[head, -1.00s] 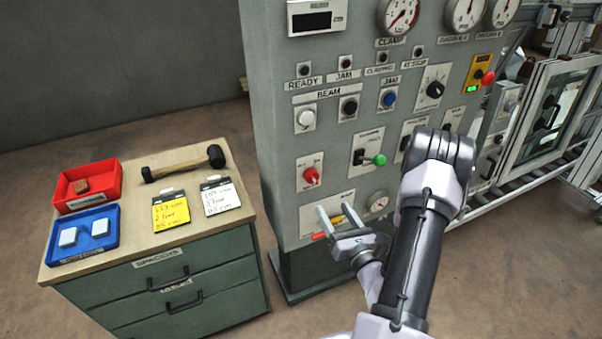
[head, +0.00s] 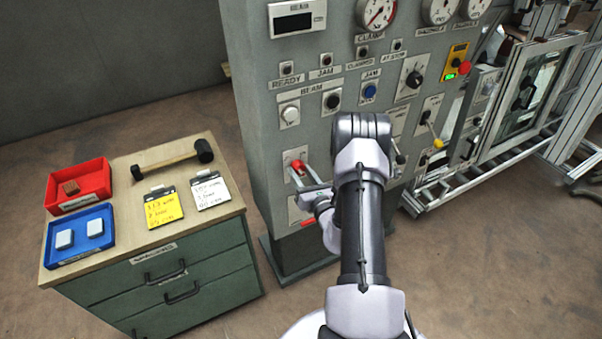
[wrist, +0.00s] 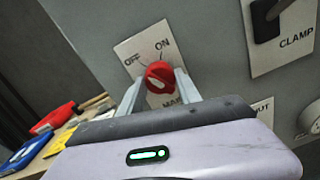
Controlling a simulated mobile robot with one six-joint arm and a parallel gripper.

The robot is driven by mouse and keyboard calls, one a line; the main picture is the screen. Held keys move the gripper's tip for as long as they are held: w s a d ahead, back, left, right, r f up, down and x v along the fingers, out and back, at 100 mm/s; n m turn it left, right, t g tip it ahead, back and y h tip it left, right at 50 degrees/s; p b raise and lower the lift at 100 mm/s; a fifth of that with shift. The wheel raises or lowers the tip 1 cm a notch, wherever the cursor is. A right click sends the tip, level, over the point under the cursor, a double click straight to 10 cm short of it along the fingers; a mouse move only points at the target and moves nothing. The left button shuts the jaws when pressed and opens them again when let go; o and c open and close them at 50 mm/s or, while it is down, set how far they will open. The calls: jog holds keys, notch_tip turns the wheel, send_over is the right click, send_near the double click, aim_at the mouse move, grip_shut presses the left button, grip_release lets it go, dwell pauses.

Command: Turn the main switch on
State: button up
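The main switch is a red rotary knob (head: 297,166) on a pale plate low on the grey panel. In the wrist view the red knob (wrist: 160,75) sits between the words OFF and ON, and part of the plate's lower label is hidden. My gripper (head: 304,173) is at the knob. In the wrist view my gripper (wrist: 161,77) is open, with one finger on each side of the knob. A narrow gap seems to show on both sides; contact is hard to judge. The knob's exact pointing direction is unclear.
The CLAMP knob (wrist: 266,20) is up and right of the switch. A white button (head: 290,114) is above it. A green cabinet (head: 170,275) on the left bears a red tray (head: 104,189), a blue tray (head: 50,255) and a hammer (head: 170,160).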

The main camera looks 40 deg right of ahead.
grip_shut()
jog(key=m+p, duration=0.2)
jog(key=m, duration=0.3)
jog(key=shift+r+m, duration=0.1)
jog(key=shift+m, duration=0.2)
jog(key=m+p, duration=0.2)
jog(key=m, duration=0.4)
dwell(0.4)
jog(key=o, duration=0.7)
grip_release()
